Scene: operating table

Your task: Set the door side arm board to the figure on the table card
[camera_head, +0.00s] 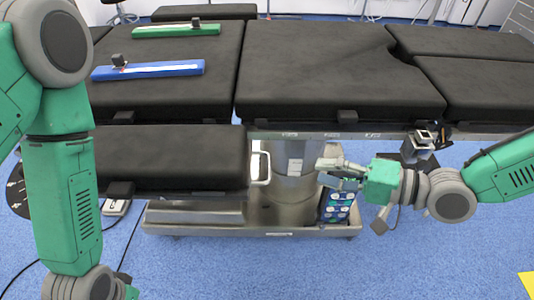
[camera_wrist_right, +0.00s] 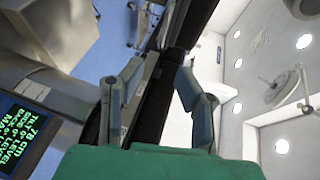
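A black padded board (camera_head: 170,158) lies level along the near left side of the operating table (camera_head: 335,75); it may be an arm board, but I cannot tell which side is the door side. No table card with a readable figure shows. My right gripper (camera_head: 335,165) is in front of the table's column, below the side rail, right of the board and apart from it. In the right wrist view its two fingers (camera_wrist_right: 160,75) are spread with nothing between them. My left arm comes down the left side, and its gripper is out of the picture.
Green (camera_head: 177,30) and blue (camera_head: 150,70) bars with dark knobs lie on the table. A metal clamp (camera_head: 418,145) sits at the right of the rail. A keypad panel (camera_head: 337,207) is below my right gripper. A green-lettered display (camera_wrist_right: 22,135) is in the wrist view.

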